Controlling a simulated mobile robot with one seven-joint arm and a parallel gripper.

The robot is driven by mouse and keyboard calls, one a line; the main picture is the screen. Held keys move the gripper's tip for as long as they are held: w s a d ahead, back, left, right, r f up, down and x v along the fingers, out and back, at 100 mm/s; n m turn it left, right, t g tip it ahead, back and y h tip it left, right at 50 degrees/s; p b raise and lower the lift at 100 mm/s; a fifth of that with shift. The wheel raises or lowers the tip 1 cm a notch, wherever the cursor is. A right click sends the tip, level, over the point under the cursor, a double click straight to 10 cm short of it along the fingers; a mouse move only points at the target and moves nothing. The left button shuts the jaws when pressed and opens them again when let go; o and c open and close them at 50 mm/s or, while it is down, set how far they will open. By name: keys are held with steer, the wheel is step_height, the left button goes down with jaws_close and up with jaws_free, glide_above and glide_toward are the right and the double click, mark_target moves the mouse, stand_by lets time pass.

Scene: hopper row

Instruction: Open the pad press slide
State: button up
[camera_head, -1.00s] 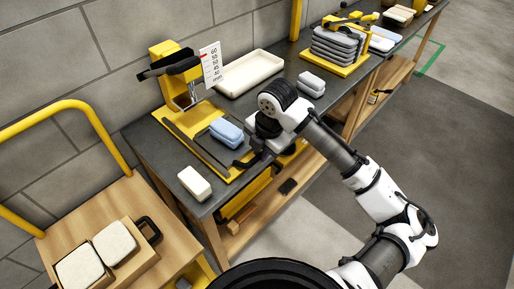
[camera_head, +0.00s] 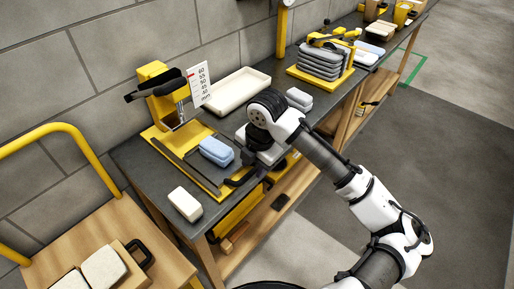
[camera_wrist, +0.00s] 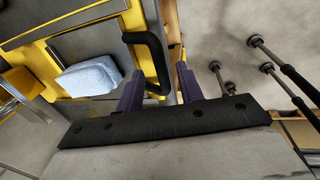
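The pad press (camera_head: 158,88) is yellow with a black lever and stands on the dark bench. Its slide is a grey plate with yellow edges, and a light blue pad (camera_head: 216,151) lies on it, also seen in the wrist view (camera_wrist: 88,76). The slide's black bracket handle (camera_wrist: 151,52) sticks out at the bench's front edge. My gripper (camera_wrist: 159,88) has its two purple fingers apart, one on each side of the handle's outer bar. Whether they touch it I cannot tell. In the head view my wrist hides the fingertips.
A white block (camera_head: 185,204) lies on the bench's near left corner. A cream tray (camera_head: 236,90) and grey pads (camera_head: 299,99) lie beyond the press. A wooden cart (camera_head: 92,235) with a yellow rail stands at left.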

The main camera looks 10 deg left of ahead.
step_height(320, 180, up, 12)
steer(key=s+d+b, duration=0.1)
steer(key=d, duration=0.1)
steer(key=shift+s+f, duration=0.15)
steer(key=shift+f, duration=0.05)
steer(key=shift+a, duration=0.1)
